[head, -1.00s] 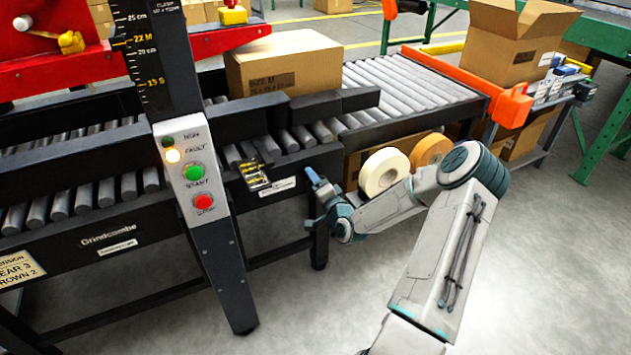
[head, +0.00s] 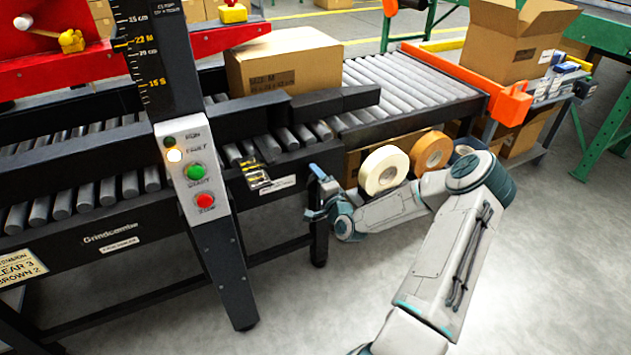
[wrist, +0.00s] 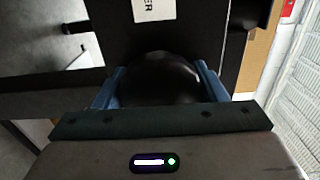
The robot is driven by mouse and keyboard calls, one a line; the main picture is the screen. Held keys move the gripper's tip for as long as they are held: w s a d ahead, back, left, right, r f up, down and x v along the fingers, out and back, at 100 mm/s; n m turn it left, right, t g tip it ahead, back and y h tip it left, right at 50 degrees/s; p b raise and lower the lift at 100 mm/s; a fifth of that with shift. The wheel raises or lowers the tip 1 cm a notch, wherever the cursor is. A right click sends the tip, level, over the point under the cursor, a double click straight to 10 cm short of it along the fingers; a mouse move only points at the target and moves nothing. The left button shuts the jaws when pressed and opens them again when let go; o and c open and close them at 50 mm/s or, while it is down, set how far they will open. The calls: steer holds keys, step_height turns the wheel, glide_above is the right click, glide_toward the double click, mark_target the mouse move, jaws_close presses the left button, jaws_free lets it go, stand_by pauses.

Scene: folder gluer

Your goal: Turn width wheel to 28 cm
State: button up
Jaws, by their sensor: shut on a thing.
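The width wheel (wrist: 165,82) shows in the wrist view as a dark, rounded black knob between my two blue fingers. My gripper (wrist: 160,72) is shut on it, with one finger at each side. In the head view my gripper (head: 316,178) is at the front side of the machine frame, right of the small scale plate (head: 256,175) with yellow marks. The wheel itself is hidden there behind my gripper. The marks on the small scale are too small to read.
Tape rolls (head: 384,171) are close behind my forearm. A closed carton (head: 284,60) sits on the rollers. The floor in front is clear.

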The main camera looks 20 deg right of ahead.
steer(key=o, duration=1)
steer(key=s+p, duration=0.2)
steer(key=s, duration=1.2)
steer(key=shift+d+p, duration=0.3)
steer(key=shift+p, duration=0.1)
